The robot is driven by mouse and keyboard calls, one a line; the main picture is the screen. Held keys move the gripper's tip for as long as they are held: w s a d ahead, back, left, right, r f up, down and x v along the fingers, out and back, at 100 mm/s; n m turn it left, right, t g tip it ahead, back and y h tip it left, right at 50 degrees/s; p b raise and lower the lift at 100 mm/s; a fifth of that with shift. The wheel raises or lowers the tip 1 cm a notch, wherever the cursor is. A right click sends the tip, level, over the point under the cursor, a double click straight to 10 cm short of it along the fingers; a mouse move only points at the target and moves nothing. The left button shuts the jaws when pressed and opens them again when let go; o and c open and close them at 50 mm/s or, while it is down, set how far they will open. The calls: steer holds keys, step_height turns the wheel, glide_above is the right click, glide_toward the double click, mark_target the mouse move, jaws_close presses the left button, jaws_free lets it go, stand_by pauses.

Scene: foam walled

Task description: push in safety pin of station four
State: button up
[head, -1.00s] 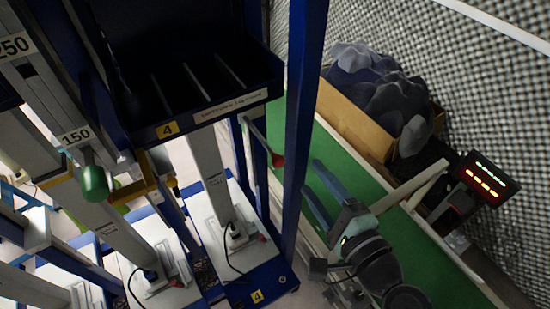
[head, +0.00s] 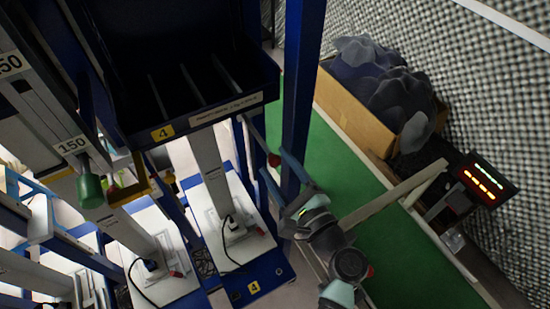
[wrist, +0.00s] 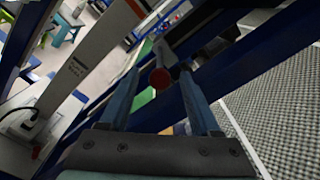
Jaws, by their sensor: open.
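The safety pin of station four shows as a red knob (head: 273,160) on a short rod below the right end of the dark bin (head: 225,104), which carries a yellow "4" label. My gripper (head: 277,162) is open, its two blue fingers pointing up at the knob beside the blue post. In the wrist view the round red knob (wrist: 160,78) faces me between the two fingertips (wrist: 160,84). Free space shows on both sides of it; I cannot tell how deep it lies between the fingers. The pin's shaft behind the knob is mostly hidden.
A blue upright post (head: 302,90) stands close to my gripper. A green bench (head: 345,160) with a cardboard box (head: 355,110) of dark foam pieces lies to the right. A green handle (head: 90,190) sits at the neighbouring station on the left.

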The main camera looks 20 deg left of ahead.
steer(key=shift+w+a, duration=0.5)
jaws_close()
stand_by(1.2)
